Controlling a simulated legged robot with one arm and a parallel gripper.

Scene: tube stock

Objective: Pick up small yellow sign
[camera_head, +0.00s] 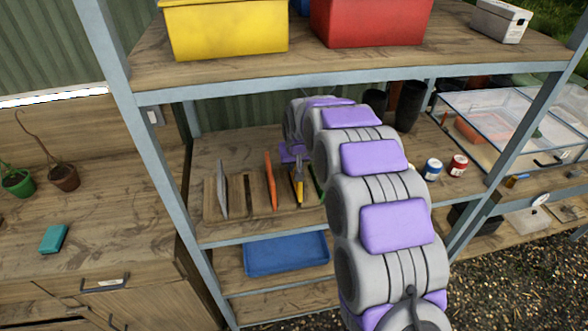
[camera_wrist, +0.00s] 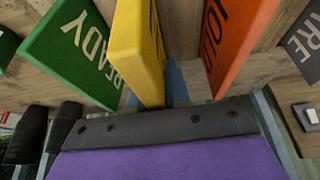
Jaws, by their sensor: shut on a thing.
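The small yellow sign (camera_head: 299,188) stands upright in the wooden rack area on the middle shelf, between an orange sign (camera_head: 270,180) and a green sign (camera_head: 318,185). My gripper (camera_head: 297,158) is at its top end and shut on it. In the wrist view the yellow sign (camera_wrist: 139,50) rises edge-on just beyond my gripper's dark front edge. The green sign (camera_wrist: 75,50) is left of it and the orange sign (camera_wrist: 238,42) right. The fingertips are mostly hidden. I cannot tell whether the sign's foot is clear of the wooden rack (camera_head: 235,207).
A grey sign (camera_head: 222,188) stands at the rack's left end. The upper shelf (camera_head: 300,68) holds a yellow bin (camera_head: 225,30) and a red bin (camera_head: 370,22). A blue tray (camera_head: 287,254) lies below. Two small cans (camera_head: 432,169) stand to the right, and metal posts (camera_head: 150,150) frame the shelves.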

